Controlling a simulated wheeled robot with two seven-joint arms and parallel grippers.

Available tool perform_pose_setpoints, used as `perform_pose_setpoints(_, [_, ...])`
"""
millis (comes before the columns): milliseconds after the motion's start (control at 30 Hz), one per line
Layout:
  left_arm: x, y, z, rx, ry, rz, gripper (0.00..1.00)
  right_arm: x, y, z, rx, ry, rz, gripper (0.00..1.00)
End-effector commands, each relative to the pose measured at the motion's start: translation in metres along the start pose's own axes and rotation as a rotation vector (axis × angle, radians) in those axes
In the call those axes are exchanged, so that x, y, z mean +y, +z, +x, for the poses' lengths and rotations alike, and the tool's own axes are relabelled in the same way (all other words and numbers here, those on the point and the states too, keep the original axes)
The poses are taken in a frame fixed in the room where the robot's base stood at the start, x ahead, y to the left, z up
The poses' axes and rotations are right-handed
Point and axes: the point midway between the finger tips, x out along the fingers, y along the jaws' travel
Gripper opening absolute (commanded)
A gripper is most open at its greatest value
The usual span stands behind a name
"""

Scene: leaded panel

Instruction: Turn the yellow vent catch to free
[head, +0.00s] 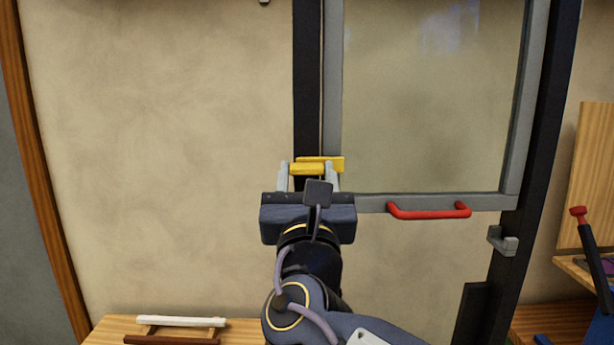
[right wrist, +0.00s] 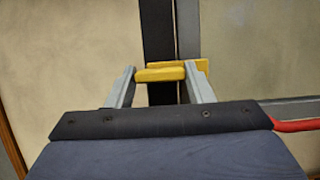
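The yellow vent catch (head: 307,169) sits on the dark upright post beside the grey-framed glazed vent (head: 430,95). Its bar lies level, with a yellow piece behind it reaching onto the grey frame. My right gripper (head: 308,178) is directly in front of it, one finger near each end of the bar. In the right wrist view the catch (right wrist: 160,73) lies between the fingertips (right wrist: 160,70). The fingers stand apart with slight gaps at the bar's ends; firm contact is not visible. My left gripper is out of view.
A red handle (head: 430,211) is on the vent's lower rail, right of my gripper. A grey bracket (head: 503,241) is on the right post. A wooden bench (head: 100,333) at lower left bears a white bar (head: 180,322) and a brown bar (head: 172,340). A red-tipped black lever (head: 592,262) stands at far right.

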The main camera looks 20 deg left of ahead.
Motion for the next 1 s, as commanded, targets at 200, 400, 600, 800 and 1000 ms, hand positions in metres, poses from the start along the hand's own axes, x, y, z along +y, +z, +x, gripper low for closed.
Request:
perform_pose_setpoints(200, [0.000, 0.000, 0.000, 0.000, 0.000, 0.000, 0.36, 0.000, 0.000, 0.000, 0.000, -0.001, 0.003, 0.24])
perform_pose_setpoints(400, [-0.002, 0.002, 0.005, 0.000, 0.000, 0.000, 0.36, 0.001, -0.002, -0.001, 0.001, -0.015, 0.041, 0.24])
perform_pose_setpoints(600, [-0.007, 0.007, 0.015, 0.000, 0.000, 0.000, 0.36, 0.002, -0.003, -0.001, 0.000, -0.059, 0.146, 0.24])
perform_pose_setpoints(800, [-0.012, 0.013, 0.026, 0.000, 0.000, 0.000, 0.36, 0.003, -0.003, -0.001, 0.000, -0.125, 0.305, 0.24])
perform_pose_setpoints(1000, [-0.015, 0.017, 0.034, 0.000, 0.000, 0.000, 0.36, 0.004, -0.002, -0.001, 0.000, -0.199, 0.480, 0.24])
